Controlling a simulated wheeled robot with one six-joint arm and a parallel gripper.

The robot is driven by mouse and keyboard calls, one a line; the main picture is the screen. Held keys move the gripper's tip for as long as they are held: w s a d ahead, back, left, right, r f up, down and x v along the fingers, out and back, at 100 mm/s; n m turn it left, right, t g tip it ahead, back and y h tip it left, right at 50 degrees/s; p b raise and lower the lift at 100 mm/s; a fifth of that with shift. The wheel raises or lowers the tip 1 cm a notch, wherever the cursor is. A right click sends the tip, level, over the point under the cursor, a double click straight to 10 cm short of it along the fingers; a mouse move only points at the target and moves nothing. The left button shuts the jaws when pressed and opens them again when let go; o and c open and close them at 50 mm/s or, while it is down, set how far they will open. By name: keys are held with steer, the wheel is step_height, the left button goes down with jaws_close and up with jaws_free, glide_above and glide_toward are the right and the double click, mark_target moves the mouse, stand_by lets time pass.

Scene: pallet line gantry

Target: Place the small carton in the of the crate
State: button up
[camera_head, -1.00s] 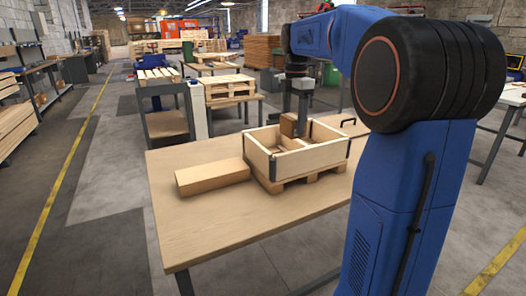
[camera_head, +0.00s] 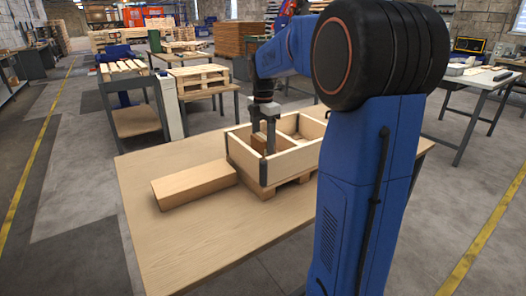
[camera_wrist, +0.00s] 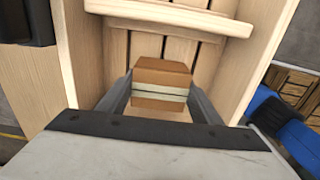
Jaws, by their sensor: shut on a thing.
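The small carton (camera_wrist: 162,75) is a brown box with a pale band across its side. My gripper (camera_wrist: 160,92) is shut on it, one finger on either side. In the head view the carton (camera_head: 259,139) is partly hidden by the gripper (camera_head: 267,135) and sits low inside the wooden crate (camera_head: 243,158), in its left part. The crate has pale walls with dark corner fittings and an inner divider. The wrist view shows its slatted floor beyond the carton; I cannot tell whether the carton touches that floor.
The crate stands on a small pallet (camera_head: 287,186) on a wooden table (camera_head: 190,238). A long brown carton (camera_head: 193,184) lies left of the crate. The table's front is clear. Another table with stacked pallets (camera_head: 198,80) stands behind.

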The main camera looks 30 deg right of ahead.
mark_target(264, 136)
steer(key=shift+f, duration=1.85)
steer(key=o, duration=1.3)
steer(key=shift+f, duration=0.15)
step_height(264, 136, up, 12)
steer(key=shift+r, duration=0.15)
steer(key=shift+s, duration=0.1)
